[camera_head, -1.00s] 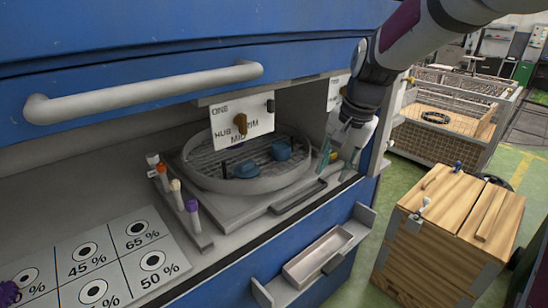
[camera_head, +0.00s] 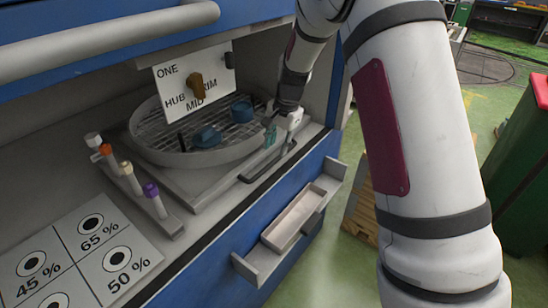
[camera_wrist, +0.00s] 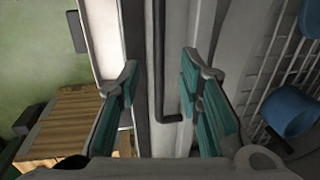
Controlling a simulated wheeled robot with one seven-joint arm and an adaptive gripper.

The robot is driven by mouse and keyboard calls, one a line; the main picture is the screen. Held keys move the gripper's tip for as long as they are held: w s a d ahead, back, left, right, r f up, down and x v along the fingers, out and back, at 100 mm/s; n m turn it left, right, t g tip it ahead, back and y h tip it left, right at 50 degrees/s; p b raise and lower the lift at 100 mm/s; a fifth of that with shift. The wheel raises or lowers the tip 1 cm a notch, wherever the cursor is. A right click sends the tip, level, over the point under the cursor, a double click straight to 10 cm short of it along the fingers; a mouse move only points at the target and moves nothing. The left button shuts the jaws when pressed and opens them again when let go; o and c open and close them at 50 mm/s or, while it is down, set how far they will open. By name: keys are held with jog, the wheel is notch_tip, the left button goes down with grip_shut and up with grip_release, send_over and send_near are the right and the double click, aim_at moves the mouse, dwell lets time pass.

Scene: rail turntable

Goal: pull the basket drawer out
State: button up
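The basket drawer (camera_head: 186,190) is a grey slab bearing a round wire-mesh basket (camera_head: 225,155), inside the blue cabinet's opening. Two blue pieces (camera_head: 207,137) lie in the basket. A dark bar handle (camera_head: 268,165) runs along the drawer's front edge. My gripper (camera_head: 281,132) is at the handle's right end. The wrist view shows my gripper (camera_wrist: 161,75) open, its teal finger pads apart. The handle (camera_wrist: 160,70) shows between the fingers there, nearer the left one, with gaps visible; I cannot tell its depth relative to the fingertips.
A sign (camera_head: 193,82) with a brown knob hangs over the basket. A rack with several capped tubes (camera_head: 130,178) stands left of the drawer. A white trough (camera_head: 292,216) on a ledge juts out below. A wooden crate (camera_head: 358,205) stands right, partly behind my arm.

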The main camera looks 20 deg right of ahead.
aim_at(273, 161)
jog(key=f, duration=0.5)
jog(key=shift+w+a+f, duration=0.35)
jog(key=shift+w+f, duration=0.05)
grip_shut()
